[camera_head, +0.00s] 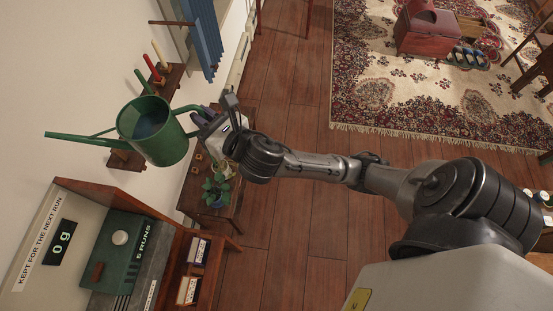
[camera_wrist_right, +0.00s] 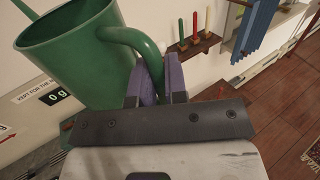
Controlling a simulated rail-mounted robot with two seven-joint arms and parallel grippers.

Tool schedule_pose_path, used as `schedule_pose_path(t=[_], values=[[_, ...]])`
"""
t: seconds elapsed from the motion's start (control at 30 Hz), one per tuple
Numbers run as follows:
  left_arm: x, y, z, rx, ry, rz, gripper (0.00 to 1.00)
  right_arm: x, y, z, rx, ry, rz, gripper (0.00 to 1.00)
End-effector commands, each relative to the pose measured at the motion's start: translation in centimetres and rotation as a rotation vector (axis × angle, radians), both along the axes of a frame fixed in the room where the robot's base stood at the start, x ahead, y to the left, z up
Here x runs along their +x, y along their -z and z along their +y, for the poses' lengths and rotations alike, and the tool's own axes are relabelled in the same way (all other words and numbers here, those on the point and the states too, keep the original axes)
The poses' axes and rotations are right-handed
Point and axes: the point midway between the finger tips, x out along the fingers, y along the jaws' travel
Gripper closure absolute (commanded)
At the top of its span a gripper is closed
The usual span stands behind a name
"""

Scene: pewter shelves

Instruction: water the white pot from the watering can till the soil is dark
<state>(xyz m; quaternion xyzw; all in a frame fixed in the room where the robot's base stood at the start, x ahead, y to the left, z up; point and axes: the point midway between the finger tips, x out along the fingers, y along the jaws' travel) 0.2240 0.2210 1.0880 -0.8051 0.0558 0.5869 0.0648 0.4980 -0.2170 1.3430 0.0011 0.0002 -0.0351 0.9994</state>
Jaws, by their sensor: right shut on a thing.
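The green watering can (camera_head: 168,143) is held up at the left of the head view, its long spout pointing left and dark blue water showing inside. My right gripper (camera_head: 203,117) is shut on the can's handle. In the right wrist view, the purple fingers (camera_wrist_right: 157,84) pinch the handle of the can (camera_wrist_right: 75,60). A leafy plant (camera_head: 215,186) stands on a small wooden table below the gripper; its pot looks bluish and is partly covered by leaves. I cannot make out the white pot or its soil clearly. My left gripper is not in view.
A green box (camera_head: 120,250) marked "5 RUNS" sits in a wooden shelf unit at the lower left, near a display reading 0 g (camera_head: 62,241). A wooden rack (camera_head: 168,82) with coloured pegs is on the wall. The wooden floor (camera_head: 290,110) is clear mid-view.

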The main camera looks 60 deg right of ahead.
Motion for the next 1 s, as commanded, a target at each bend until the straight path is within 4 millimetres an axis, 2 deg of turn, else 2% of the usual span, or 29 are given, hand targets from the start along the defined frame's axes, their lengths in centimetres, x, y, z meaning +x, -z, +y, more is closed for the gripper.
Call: schedule_pose_path(t=[0.03, 0.1, 0.57, 1.0], values=[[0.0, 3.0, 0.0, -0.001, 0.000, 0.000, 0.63, 0.2, 3.0, -0.5, 0.003, 0.018, -0.004, 1.00], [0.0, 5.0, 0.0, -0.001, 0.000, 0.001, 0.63, 0.3, 5.3, -1.2, 0.004, 0.042, -0.004, 1.00], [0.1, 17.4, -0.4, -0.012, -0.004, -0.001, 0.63, 0.7, 20.7, -6.3, 0.006, 0.204, -0.004, 1.00], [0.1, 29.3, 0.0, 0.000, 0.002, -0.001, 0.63, -0.4, 37.2, -11.2, 0.005, 0.347, -0.003, 1.00]])
